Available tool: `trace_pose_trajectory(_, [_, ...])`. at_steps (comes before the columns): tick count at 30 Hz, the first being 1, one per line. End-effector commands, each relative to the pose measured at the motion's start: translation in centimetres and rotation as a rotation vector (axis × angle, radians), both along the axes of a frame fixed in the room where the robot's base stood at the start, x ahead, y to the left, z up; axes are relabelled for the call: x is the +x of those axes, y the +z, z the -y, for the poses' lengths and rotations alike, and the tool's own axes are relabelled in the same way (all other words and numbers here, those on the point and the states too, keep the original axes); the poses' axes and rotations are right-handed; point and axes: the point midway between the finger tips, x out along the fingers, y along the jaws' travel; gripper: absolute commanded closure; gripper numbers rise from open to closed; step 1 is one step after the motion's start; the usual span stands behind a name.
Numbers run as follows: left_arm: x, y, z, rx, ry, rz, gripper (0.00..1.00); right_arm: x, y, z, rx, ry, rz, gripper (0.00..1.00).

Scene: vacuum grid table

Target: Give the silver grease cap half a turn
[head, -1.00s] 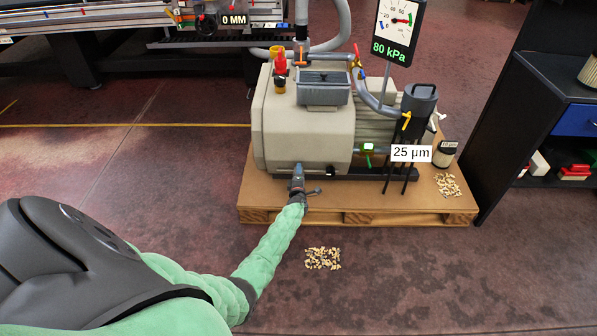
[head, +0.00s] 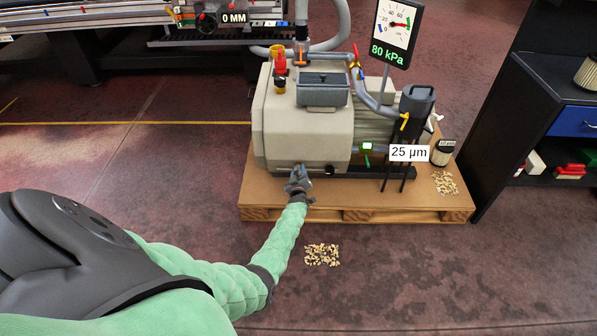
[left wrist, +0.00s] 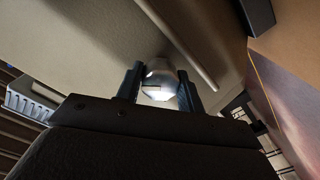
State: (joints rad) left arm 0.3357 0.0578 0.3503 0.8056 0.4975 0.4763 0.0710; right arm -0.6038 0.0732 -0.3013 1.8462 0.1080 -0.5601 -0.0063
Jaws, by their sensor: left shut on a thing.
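The silver grease cap (left wrist: 158,82) is a round shiny knob on the lower front of the beige pump (head: 300,130). In the left wrist view it sits between the two dark fingers of my left gripper (left wrist: 159,88), which is shut on it. In the head view my left gripper (head: 298,172) is at the pump's lower front edge and hides the cap. My right gripper is not in view.
The pump stands on a brown pallet (head: 350,213). Pellets lie on the pallet (head: 445,182) and on the floor (head: 322,255). A 25 µm filter (head: 417,104) stands right of the pump. A dark cabinet (head: 520,110) is at the right.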

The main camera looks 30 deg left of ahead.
Motion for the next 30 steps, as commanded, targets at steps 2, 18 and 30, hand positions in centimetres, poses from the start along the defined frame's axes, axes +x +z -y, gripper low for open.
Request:
trace_pose_trajectory(2, [0.0,-0.07,0.21,0.058,-0.001,-0.039,0.85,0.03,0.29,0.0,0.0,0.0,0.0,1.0])
trace_pose_trajectory(18, [-0.04,-0.2,0.14,0.458,-0.002,-0.284,0.85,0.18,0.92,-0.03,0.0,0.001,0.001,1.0])
trace_pose_trajectory(30, [-0.03,-0.19,0.11,0.608,-0.002,-0.373,0.85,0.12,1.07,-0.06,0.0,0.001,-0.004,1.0])
